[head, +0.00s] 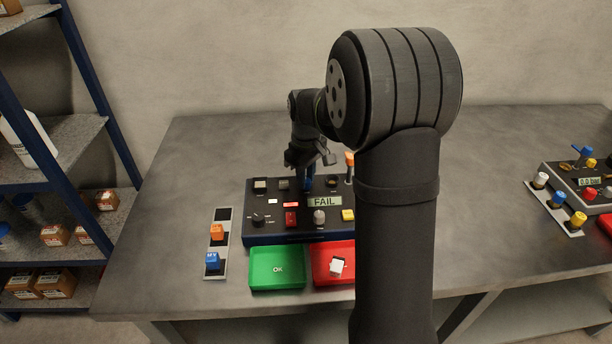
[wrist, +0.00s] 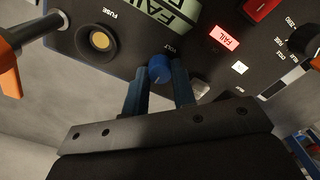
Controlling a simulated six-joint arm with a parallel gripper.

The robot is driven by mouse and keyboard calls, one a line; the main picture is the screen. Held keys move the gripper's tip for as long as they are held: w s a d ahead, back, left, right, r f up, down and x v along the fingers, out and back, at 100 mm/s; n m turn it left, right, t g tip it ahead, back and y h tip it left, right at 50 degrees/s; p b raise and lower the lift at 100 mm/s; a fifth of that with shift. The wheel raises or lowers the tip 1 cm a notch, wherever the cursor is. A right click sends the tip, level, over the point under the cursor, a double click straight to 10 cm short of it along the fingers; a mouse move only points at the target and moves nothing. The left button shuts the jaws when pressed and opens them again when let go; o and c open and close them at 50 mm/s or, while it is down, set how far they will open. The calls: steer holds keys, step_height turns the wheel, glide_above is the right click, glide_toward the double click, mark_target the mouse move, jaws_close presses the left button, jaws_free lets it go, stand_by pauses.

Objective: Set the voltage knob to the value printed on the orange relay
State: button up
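The orange relay (head: 217,232) sits on a grey strip left of the test panel; I cannot read its print. The voltage knob (wrist: 160,70) is a small blue knob beside the "VOLT" label, at the panel's far edge. My gripper (wrist: 160,80) has one blue finger on each side of this knob, and the gap between them matches its width, so it looks shut on it. The head view shows my gripper (head: 308,183) reaching down to the panel (head: 310,237). The knob's pointer setting cannot be read. The panel display (head: 324,202) reads "FAIL".
A blue relay (head: 212,262) stands near the orange one. A green "OK" tray (head: 263,280) and a red tray (head: 322,278) holding a white relay (head: 337,265) lie in front. An orange-handled lever (wrist: 8,70) and a fuse button (wrist: 99,41) are near the gripper. A second panel (head: 560,175) stands right.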

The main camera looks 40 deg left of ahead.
steer(key=shift+m, duration=0.3)
steer(key=m, duration=0.4)
steer(key=shift+m, duration=2.1)
steer(key=shift+r, duration=0.1)
steer(key=o, duration=1)
step_height(320, 180, up, 17)
steer(key=shift+r, duration=0.2)
steer(key=shift+f, duration=0.1)
step_height(320, 180, down, 17)
steer(key=shift+f, duration=0.2)
